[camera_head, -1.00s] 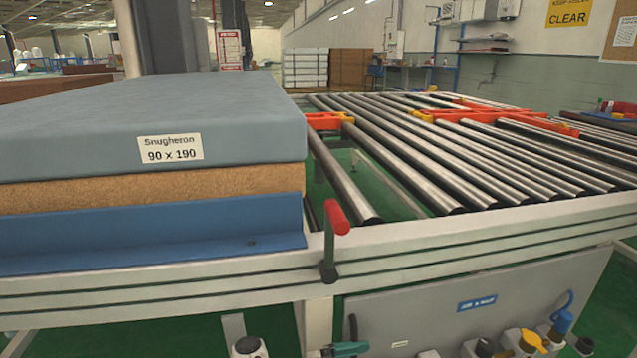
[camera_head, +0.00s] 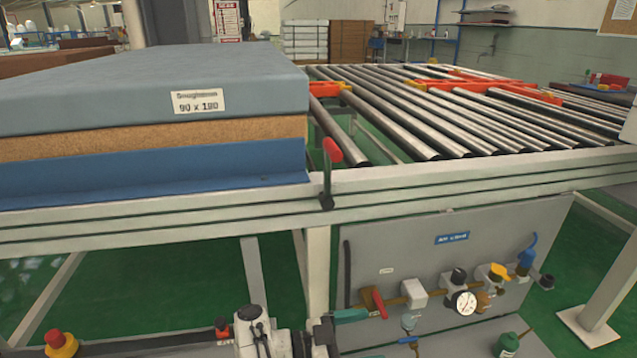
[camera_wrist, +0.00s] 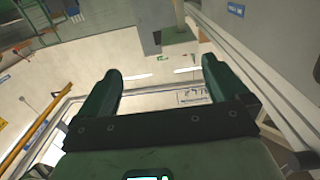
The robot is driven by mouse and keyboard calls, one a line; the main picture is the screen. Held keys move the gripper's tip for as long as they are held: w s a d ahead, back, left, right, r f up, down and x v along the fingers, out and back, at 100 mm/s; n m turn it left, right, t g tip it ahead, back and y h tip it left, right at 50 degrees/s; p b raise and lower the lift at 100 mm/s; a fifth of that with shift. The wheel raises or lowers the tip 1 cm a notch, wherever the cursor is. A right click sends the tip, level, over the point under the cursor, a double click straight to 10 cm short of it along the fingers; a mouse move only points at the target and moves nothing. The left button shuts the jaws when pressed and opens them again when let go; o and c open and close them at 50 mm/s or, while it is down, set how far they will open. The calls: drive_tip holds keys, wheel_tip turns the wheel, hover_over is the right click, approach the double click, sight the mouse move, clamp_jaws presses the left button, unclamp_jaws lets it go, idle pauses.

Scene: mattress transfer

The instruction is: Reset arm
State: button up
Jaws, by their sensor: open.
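My gripper (camera_wrist: 162,88) shows in the wrist view with its two dark green fingers spread apart and nothing between them. In the head view, part of my arm and a green finger (camera_head: 350,316) show low in the picture, in front of the frame and its grey panel. A grey-blue mattress (camera_head: 110,85) labelled 90 x 190 lies flat at the left, on a brown layer (camera_head: 150,138) above a blue base (camera_head: 150,175). My gripper is below and apart from the mattress.
A roller conveyor (camera_head: 480,125) with orange parts extends right of the mattress. A red-handled lever (camera_head: 332,150) stands on the pale frame (camera_head: 430,183). A grey panel with a gauge (camera_head: 464,303) and valves hangs below. A red-topped yellow button (camera_head: 61,343) is at bottom left.

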drive_tip(key=w+d+n+t+y+b, duration=0.3)
drive_tip(key=w+d+n+t+y, duration=0.65)
drive_tip(key=d+t, duration=0.7)
drive_tip(key=s+d+f+n+g+y+b, duration=0.1)
drive_tip(key=s+f+n+g+y, duration=0.4)
drive_tip(key=s+f, duration=0.4)
drive_tip(key=s+f+n+g+y+b, duration=0.2)
drive_tip(key=s+f+n+g+y, duration=0.4)
drive_tip(key=s, duration=0.5)
drive_tip(key=s+d+f+m+g+h+b, duration=0.2)
drive_tip(key=s+m+g, duration=0.45)
drive_tip(key=s, duration=1.75)
wheel_tip(320, 180, up, 38)
drive_tip(key=n+g+p, duration=0.1)
drive_tip(key=p, duration=3.7)
drive_tip(key=shift+s+a+f+n+h+p, duration=0.2)
drive_tip(key=shift+s+a+n+h+p, duration=0.15)
drive_tip(key=shift+h, duration=0.1)
